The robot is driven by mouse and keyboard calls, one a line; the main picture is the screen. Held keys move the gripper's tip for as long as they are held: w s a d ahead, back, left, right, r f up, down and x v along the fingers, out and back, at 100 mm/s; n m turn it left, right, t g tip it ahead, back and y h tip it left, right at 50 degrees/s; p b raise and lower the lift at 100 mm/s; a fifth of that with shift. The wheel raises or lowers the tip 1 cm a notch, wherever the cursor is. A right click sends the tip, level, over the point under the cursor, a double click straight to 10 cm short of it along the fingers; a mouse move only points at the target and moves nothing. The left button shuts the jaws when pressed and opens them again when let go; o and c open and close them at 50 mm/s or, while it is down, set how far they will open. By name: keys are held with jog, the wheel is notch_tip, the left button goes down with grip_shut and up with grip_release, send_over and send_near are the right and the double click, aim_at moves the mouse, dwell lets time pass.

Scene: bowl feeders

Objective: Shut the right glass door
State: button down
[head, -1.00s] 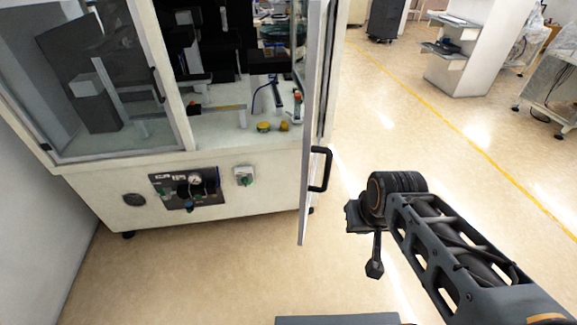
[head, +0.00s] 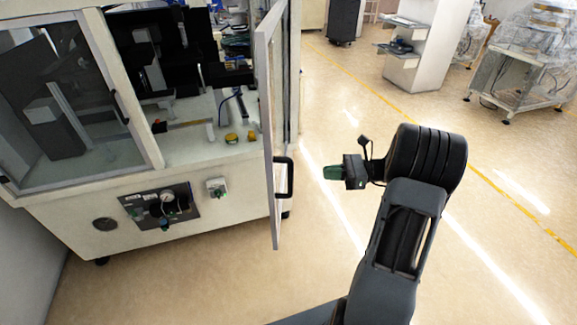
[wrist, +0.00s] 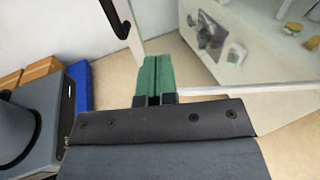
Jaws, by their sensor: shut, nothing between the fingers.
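The right glass door (head: 268,120) stands open from the cabinet, seen nearly edge-on in the head view. Its black handle (head: 284,178) faces right. My gripper (head: 332,173) is right of the handle, apart from it, with green fingers pointing left toward the door. In the wrist view the green fingers (wrist: 154,76) are together and empty. They appear in front of the lower corner of the door's frame. The door's glass (wrist: 240,65) fills the right, and the black handle (wrist: 117,18) shows at the top left.
The white cabinet (head: 150,215) carries a gauge panel (head: 160,206) and a closed left glass door (head: 65,110). Floor right of the door is clear up to a grey shelf unit (head: 425,50).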

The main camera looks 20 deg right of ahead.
jog(key=w+r+p+x, duration=0.1)
jog(key=p+x, duration=0.2)
jog(key=x, duration=1)
jog(key=shift+d+m+t+y, duration=0.25)
jog(key=shift+m+t+y, duration=0.05)
jog(key=shift+m+t, duration=0.1)
jog(key=shift+w+r, duration=0.1)
jog(key=shift+w, duration=0.05)
